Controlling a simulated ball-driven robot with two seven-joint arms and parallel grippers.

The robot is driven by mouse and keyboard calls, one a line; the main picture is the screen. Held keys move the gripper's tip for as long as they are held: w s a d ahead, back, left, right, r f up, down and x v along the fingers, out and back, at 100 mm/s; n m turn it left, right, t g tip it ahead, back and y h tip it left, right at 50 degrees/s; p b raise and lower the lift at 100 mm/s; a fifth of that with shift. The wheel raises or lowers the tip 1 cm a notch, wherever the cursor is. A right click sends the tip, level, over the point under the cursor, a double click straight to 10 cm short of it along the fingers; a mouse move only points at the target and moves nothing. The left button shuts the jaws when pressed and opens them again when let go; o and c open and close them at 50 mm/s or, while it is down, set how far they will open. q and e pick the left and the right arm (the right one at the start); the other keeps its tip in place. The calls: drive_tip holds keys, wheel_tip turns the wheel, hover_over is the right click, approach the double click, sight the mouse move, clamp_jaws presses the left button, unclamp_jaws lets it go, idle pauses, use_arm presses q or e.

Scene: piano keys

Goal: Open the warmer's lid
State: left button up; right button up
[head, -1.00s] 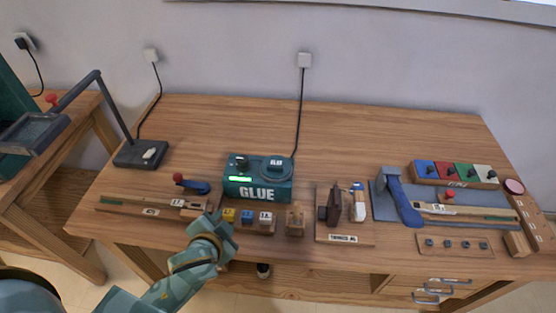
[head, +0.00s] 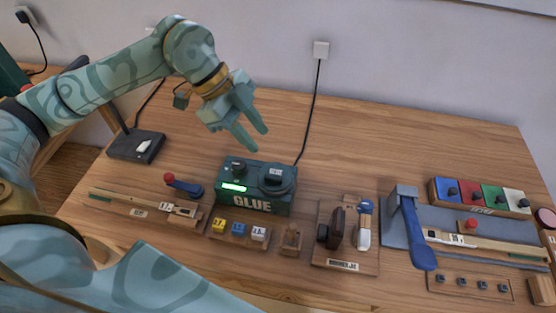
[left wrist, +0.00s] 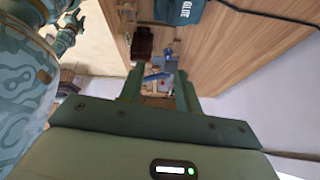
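The warmer (head: 255,203) is a dark green box marked GLUE, with a lit green display on its front. Its round dark lid (head: 277,181) lies shut on the right of its top, with a small label on it. A black knob (head: 237,167) stands on the left of the top. My left gripper (head: 260,139) is open and empty, above and behind the warmer, fingers pointing down to the right. In the left wrist view its two fingers (left wrist: 158,85) stand apart, and part of the warmer (left wrist: 180,8) shows at the top edge. My right gripper is not clearly seen.
Yellow, blue and white blocks (head: 239,232) sit in front of the warmer. A red-knobbed lever (head: 186,187) is to its left. A wooden stand with tools (head: 345,249) is to its right. A black cord (head: 308,110) runs behind it. The bench behind is mostly clear.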

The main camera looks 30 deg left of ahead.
sight(273, 177)
use_arm(q)
drive_tip(key=shift+n+y, duration=0.8)
drive_tip(key=shift+n, duration=0.1)
drive_tip(key=a+b+x, duration=0.1)
drive_tip(key=x, duration=0.4)
drive_tip(key=a+b+x, duration=0.1)
drive_tip(key=x, duration=0.3)
drive_tip(key=a+f+x, duration=0.1)
drive_tip(key=x, duration=0.4)
drive_tip(key=shift+w+d+f+b, duration=0.2)
drive_tip(key=shift+w+f+b, duration=0.05)
drive_tip(key=shift+f+b, duration=0.15)
clamp_jaws()
